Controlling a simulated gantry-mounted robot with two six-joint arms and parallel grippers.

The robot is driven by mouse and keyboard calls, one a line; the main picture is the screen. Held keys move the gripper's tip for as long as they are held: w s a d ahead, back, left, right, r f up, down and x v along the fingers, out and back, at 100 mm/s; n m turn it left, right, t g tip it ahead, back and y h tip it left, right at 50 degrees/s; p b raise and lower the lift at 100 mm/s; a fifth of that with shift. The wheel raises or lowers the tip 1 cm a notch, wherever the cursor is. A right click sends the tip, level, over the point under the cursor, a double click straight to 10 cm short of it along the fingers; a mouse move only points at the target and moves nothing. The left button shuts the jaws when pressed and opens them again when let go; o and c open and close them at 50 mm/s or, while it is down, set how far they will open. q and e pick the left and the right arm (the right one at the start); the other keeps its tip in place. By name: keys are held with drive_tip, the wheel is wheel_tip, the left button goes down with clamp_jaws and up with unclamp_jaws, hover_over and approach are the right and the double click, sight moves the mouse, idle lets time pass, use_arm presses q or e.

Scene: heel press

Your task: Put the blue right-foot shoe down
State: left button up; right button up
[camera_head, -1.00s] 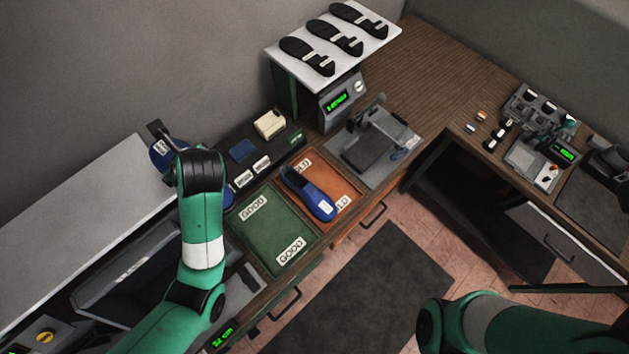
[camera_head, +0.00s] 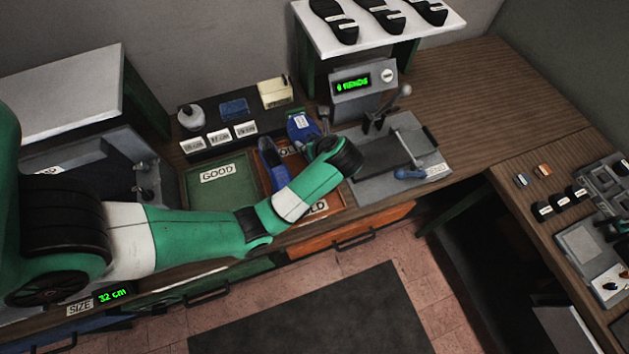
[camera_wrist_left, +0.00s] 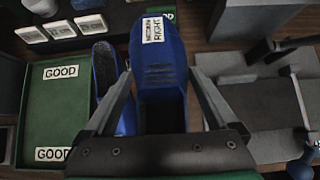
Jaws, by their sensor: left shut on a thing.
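My left gripper (camera_head: 318,148) is shut on a blue shoe (camera_head: 303,126), which also fills the middle of the left wrist view (camera_wrist_left: 159,62). Its white label reads RIGHT in that view. The toe end points away from the gripper, towards the back of the bench. The held shoe is over the back part of the orange tray (camera_head: 334,203); I cannot tell whether it touches the tray. A second blue shoe (camera_head: 271,167) lies in the tray, just left of the held one. My forearm hides part of the tray. My right gripper is out of view.
The green GOOD tray (camera_head: 215,198) is empty, left of the orange tray. A grey press with levers (camera_head: 400,160) stands close on the right. Behind are a dark strip with cards (camera_head: 220,137), a yellowish box (camera_head: 275,93) and a raised white shelf (camera_head: 385,28) with black soles.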

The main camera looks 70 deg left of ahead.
use_arm(q)
drive_tip(key=shift+s+a+f, duration=0.25)
drive_tip(key=shift+f, duration=0.4)
wheel_tip(320, 180, down, 6)
drive_tip(key=shift+f+b, duration=0.1)
drive_tip(key=shift+b, duration=0.8)
drive_tip(key=shift+f+b, duration=0.55)
drive_tip(key=shift+f, duration=1.25)
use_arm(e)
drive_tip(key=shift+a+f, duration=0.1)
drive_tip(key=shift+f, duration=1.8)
use_arm(q)
drive_tip(key=shift+f, duration=0.15)
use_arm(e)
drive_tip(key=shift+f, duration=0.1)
use_arm(q)
drive_tip(key=o, duration=1.5)
drive_tip(key=shift+d, duration=0.1)
drive_tip(key=shift+c, duration=0.2)
